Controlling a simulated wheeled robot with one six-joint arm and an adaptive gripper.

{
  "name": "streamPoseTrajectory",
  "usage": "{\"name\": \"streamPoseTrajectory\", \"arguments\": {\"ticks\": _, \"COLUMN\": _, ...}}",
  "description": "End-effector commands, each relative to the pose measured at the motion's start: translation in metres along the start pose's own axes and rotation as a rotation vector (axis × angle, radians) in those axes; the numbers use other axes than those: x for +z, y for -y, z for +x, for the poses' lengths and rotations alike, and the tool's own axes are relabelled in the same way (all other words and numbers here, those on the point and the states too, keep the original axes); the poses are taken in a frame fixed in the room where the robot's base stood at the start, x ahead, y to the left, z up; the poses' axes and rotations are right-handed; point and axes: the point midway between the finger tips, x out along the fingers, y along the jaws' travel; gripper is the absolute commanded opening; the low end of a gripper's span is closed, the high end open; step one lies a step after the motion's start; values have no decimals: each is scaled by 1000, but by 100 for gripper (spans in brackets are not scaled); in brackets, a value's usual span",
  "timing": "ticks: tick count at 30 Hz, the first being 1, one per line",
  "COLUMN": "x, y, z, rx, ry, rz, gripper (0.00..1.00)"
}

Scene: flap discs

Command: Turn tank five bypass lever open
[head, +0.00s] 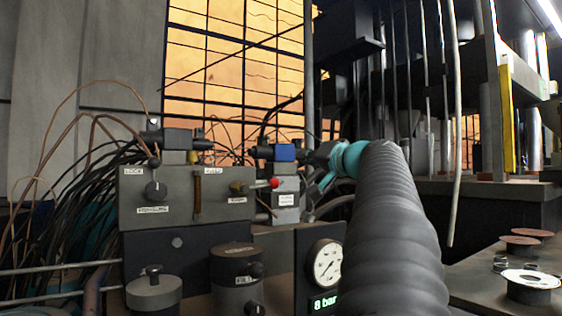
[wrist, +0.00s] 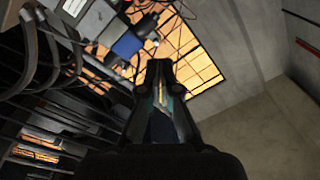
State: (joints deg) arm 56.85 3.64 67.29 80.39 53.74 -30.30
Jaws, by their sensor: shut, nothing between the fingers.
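A lever with a red knob (head: 274,183) sticks out left from a grey valve block (head: 286,200) with small white labels, left of my arm in the head view. I cannot read the labels, so I cannot tell whether this is the tank five bypass lever. My gripper (wrist: 160,68) is shut and empty in the wrist view, its fingertips together. In the head view my sleeved arm and teal wrist hide most of it. A blue block (head: 284,153) sits above the valve block; a blue block (wrist: 127,45) also shows up left of my fingertips in the wrist view.
A grey labelled panel (head: 180,196) with knobs stands at left. A pressure gauge (head: 327,262) sits above a green "8 bar" readout. Black cylinders (head: 237,280) stand in front. Discs (head: 530,280) lie on the right bench. Cables crowd the left.

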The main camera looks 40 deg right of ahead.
Motion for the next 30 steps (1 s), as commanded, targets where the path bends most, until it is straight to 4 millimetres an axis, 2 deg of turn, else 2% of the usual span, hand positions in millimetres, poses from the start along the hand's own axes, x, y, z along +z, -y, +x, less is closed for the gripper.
{"name": "streamPoseTrajectory", "arguments": {"ticks": 1, "x": -7, "y": 6, "z": -1, "rx": 15, "ry": 17, "rz": -108, "gripper": 0}}
{"name": "streamPoseTrajectory", "arguments": {"ticks": 6, "x": -5, "y": 11, "z": -7, "rx": 53, "ry": 79, "rz": -436, "gripper": 0}}
{"name": "streamPoseTrajectory", "arguments": {"ticks": 10, "x": -2, "y": 9, "z": -8, "rx": 58, "ry": 104, "rz": -557, "gripper": 0}}
{"name": "streamPoseTrajectory", "arguments": {"ticks": 16, "x": -1, "y": 9, "z": 0, "rx": 54, "ry": 109, "rz": -597, "gripper": 0}}
{"name": "streamPoseTrajectory", "arguments": {"ticks": 20, "x": 1, "y": 7, "z": 17, "rx": 53, "ry": 111, "rz": -594, "gripper": 0}}
{"name": "streamPoseTrajectory", "arguments": {"ticks": 30, "x": 5, "y": 3, "z": 80, "rx": 53, "ry": 110, "rz": -592, "gripper": 0}}
